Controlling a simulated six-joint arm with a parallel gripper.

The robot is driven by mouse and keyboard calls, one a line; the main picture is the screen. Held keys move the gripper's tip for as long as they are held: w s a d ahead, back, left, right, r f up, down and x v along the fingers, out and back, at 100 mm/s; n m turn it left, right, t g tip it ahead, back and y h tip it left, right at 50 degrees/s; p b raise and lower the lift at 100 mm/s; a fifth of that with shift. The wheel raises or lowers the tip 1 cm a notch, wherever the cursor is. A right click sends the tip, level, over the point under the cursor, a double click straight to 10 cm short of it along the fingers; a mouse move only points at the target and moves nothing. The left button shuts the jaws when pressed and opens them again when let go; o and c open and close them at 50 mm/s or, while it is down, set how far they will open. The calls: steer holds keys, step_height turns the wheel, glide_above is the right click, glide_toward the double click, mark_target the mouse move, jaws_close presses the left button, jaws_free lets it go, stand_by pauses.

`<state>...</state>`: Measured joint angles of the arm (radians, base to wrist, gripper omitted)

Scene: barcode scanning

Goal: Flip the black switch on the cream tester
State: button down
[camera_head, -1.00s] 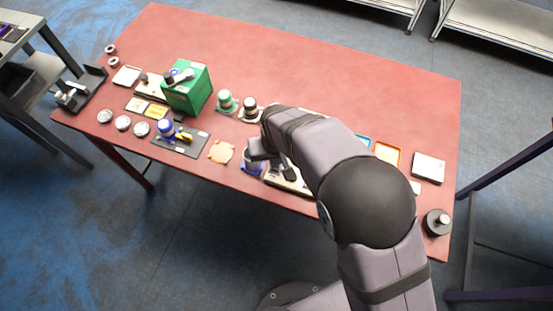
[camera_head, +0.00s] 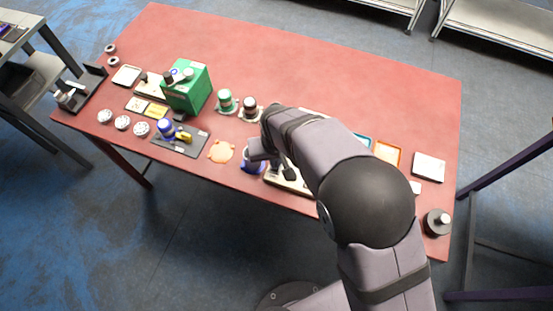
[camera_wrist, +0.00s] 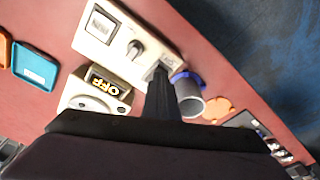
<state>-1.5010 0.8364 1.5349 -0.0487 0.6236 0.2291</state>
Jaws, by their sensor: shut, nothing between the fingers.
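The cream tester (camera_wrist: 122,40) lies near the table's front edge, with a white meter window (camera_wrist: 101,25) and a dark knob (camera_wrist: 135,49) on its face. In the head view the tester (camera_head: 292,187) is partly hidden by my arm. My gripper (camera_wrist: 160,76) is shut and empty, its dark fingertips at the tester's end beyond the knob. The black switch is hidden by the fingertips or merges with them, so I cannot tell its position or whether they touch it. A cream box with a display reading OFF (camera_wrist: 104,86) stands beside the tester.
A grey cup with a blue ring (camera_wrist: 189,95) stands close beside my fingers. An orange coaster-like piece (camera_head: 221,151) lies to its left. A green box (camera_head: 188,88) stands farther left. The back of the red table (camera_head: 290,60) is clear.

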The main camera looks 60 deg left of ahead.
steer(key=shift+f+b, duration=0.3)
steer(key=shift+f, duration=0.2)
steer(key=shift+r, duration=0.1)
step_height(320, 180, up, 7)
steer(key=p, duration=0.5)
stand_by(0.6)
stand_by(0.3)
